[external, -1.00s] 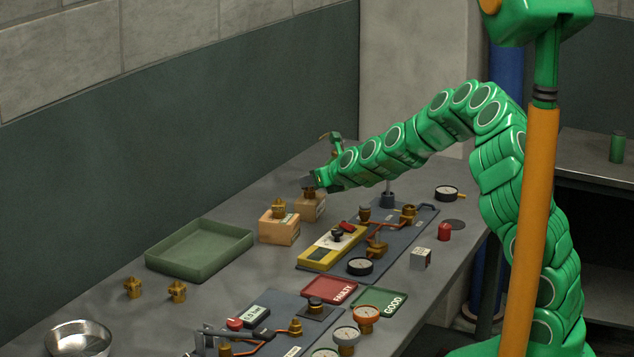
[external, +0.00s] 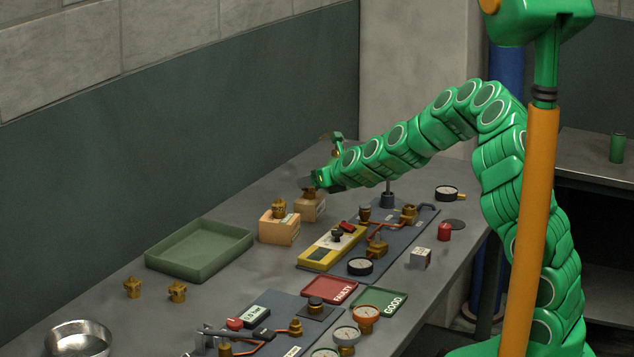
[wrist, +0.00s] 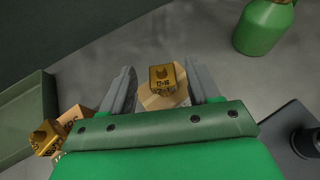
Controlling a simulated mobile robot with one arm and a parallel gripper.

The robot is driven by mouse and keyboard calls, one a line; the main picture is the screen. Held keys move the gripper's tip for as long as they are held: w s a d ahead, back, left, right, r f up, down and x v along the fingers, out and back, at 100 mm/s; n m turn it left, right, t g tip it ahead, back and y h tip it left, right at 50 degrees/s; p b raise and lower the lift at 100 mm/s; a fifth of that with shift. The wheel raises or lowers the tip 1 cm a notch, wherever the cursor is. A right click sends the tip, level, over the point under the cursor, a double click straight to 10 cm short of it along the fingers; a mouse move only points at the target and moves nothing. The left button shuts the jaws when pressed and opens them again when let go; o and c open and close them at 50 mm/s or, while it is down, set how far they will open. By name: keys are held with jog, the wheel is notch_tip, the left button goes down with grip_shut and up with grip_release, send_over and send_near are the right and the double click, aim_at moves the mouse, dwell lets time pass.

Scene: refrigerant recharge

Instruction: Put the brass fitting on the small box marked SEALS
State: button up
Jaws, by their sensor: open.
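A brass fitting (external: 309,193) stands upright on the rear small cardboard box (external: 311,210); the wrist view shows this fitting (wrist: 162,78) on its box (wrist: 160,101). My gripper (external: 307,183) is open above the rear box, with one finger on each side of the fitting and visible gaps between. A second brass fitting (external: 279,208) sits on the nearer small box (external: 279,230), at the left of the wrist view. The box lettering is too small or too covered to read surely, so I cannot tell which is SEALS.
A green tray (external: 199,250) lies left of the boxes. Two loose brass fittings (external: 132,288) (external: 177,292) stand nearer the front. A yellow device (external: 331,246) and manifold board lie to the right. A green bottle (wrist: 264,27) stands beyond the gripper.

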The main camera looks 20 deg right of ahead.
jog(key=v, duration=1.1)
jog(key=shift+s+r, duration=0.1)
jog(key=shift+s, duration=0.05)
